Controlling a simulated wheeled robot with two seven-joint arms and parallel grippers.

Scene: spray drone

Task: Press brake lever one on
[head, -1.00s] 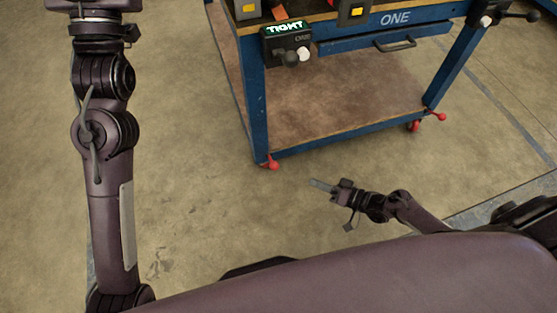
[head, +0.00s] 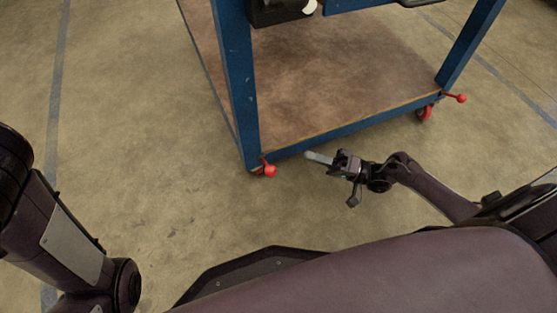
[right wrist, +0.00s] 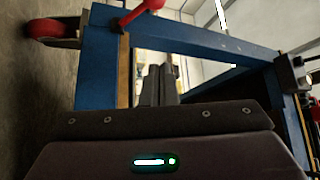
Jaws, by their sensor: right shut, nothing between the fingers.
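Two red brake levers show at the foot of the blue cart (head: 238,90): one at the near left corner (head: 269,170), one at the right corner (head: 460,98) above a red wheel. I cannot read which is number one. My right gripper (head: 318,158) is shut and empty, low beside the cart's lower front rail, to the right of the left lever and apart from it. In the right wrist view its fingers (right wrist: 158,85) are together, and a red lever (right wrist: 142,12) shows at the top. My left gripper is out of view; only a left arm link shows.
The cart's lower shelf (head: 330,80) is bare. A dark box (head: 282,10) hangs at the upper left leg. A red wheel (right wrist: 50,30) shows in the right wrist view. The concrete floor (head: 150,150) left of the cart is clear.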

